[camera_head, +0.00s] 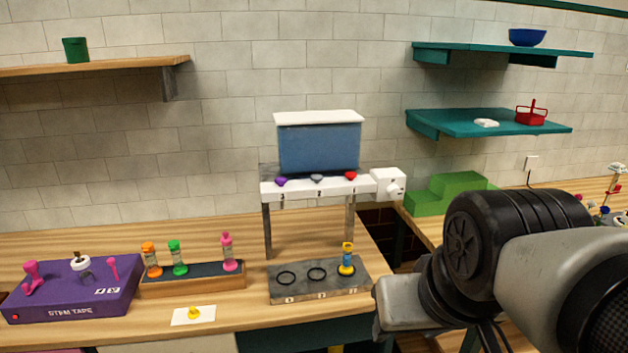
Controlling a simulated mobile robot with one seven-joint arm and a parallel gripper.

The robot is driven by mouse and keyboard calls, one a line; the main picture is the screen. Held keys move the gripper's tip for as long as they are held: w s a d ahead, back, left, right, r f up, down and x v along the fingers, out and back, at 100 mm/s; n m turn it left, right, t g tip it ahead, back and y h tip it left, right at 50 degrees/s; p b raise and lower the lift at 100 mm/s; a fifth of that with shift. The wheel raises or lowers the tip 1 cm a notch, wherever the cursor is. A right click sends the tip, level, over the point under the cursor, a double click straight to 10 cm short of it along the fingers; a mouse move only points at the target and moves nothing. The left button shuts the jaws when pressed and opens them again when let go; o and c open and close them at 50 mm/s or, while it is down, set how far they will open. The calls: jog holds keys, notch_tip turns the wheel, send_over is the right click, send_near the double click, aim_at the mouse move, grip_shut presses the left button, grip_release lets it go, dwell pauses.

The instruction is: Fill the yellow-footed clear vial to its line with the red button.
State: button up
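The yellow-footed vial (347,258) stands upright at the right-hand ring of the grey base (318,284). It has yellow at top and foot and a bluish band between; its fill line and level are too small to tell. Above the base is the dispenser, with a blue tank (320,148) and a white front bar. The red button (350,175) is the rightmost of three on the bar, roughly above the vial. The purple button (281,181) is at left and the grey button (317,179) in the middle. My gripper is not in view; only my arm shows at right.
A wooden rack (195,284) holds orange, green and pink vials left of the base. A purple stem tape box (73,290) stands far left. A white card (193,316) with a yellow piece lies in front. A white box (389,185) joins the bar's right end.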

jog(key=shift+c, duration=0.4)
grip_shut()
dwell(1.2)
